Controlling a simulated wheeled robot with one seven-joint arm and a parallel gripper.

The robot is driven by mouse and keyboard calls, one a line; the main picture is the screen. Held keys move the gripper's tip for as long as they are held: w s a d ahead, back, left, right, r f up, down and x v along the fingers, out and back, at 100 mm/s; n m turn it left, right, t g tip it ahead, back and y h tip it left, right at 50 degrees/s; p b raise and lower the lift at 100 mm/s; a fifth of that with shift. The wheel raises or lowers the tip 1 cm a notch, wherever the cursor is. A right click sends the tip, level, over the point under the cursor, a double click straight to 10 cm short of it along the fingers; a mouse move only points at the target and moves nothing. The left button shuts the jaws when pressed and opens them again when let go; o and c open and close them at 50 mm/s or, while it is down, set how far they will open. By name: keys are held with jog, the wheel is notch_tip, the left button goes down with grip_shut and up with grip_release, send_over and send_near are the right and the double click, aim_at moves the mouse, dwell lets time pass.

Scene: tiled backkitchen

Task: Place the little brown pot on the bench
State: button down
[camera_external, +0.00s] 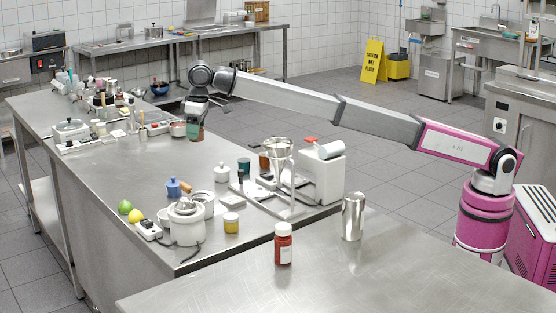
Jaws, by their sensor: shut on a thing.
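My gripper (196,108) points down over the far right part of the long steel bench (110,185).
Scales (71,130), bottles and jars crowd the far left of the bench. A white jar (221,172), a teal cup (243,165) and a white machine (322,175) stand nearer. A red-labelled bottle (283,243) and steel shaker (353,216) stand on the front counter. The bench middle is clear.

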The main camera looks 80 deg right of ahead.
aim_at(200, 140)
jog(key=shift+w+d+f, duration=0.1)
jog(key=shift+d+f, duration=0.15)
notch_tip(200, 140, down, 15)
jog(key=shift+f, duration=0.1)
dwell(0.6)
jog(key=shift+f, duration=0.15)
jog(key=shift+c, duration=1.9)
grip_release()
jog(key=r, duration=0.4)
jog(key=s+r, duration=0.1)
jog(key=r, duration=0.7)
jog(key=shift+s+r, duration=0.15)
jog(key=shift+s, duration=0.1)
